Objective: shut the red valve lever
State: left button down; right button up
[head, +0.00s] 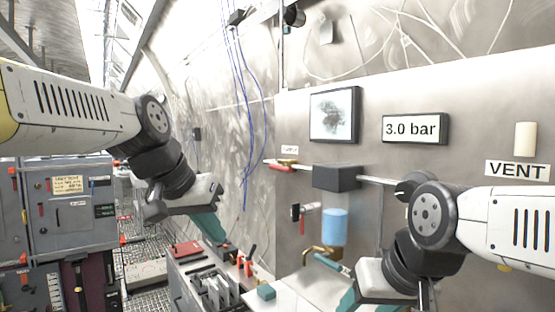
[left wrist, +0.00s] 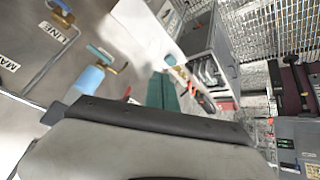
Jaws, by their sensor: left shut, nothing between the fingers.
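A red lever (head: 281,168) lies roughly level at a brass valve on the left end of the wall pipe, under a small label. A second red handle (head: 302,222) hangs down from a small wall fitting below it. I cannot tell which one the task means. My left gripper (head: 218,236) is shut and empty, its teal fingers left of and below both, touching neither. In the left wrist view the teal fingers (left wrist: 161,90) are together, and a bit of red (left wrist: 127,93) shows beside them. My right gripper (head: 347,298) is cut off at the bottom edge; its jaws are unclear.
A blue cylinder (head: 335,227) and a brass valve (head: 318,251) with a teal handle are on the wall. A dark box (head: 336,178) sits on the pipe. A gauge reads 3.0 bar (head: 413,129). Cabinets (head: 70,215) stand left.

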pick_arm(q)
jog(key=w+d+r+m+h, duration=0.2)
jog(key=w+r+m, duration=0.2)
jog(key=w+r, duration=0.6)
jog(key=w+d+r+m+h, duration=0.2)
jog(key=w+r+m+h, duration=0.1)
jog(key=w+r, duration=0.7)
jog(key=shift+w+d+r+m, duration=0.25)
jog(key=shift+w+r+m, duration=0.15)
jog(key=shift+m, duration=0.2)
send_over(283, 168)
jog(key=a, duration=0.2)
notch_tip(283, 168, down, 6)
jog(key=shift+s+d+f, duration=0.1)
jog(key=shift+s+f, duration=0.05)
jog(key=shift+f, duration=0.75)
jog(key=shift+s+d+f, duration=0.1)
jog(key=shift+s+f, duration=0.05)
jog(key=shift+f, duration=0.7)
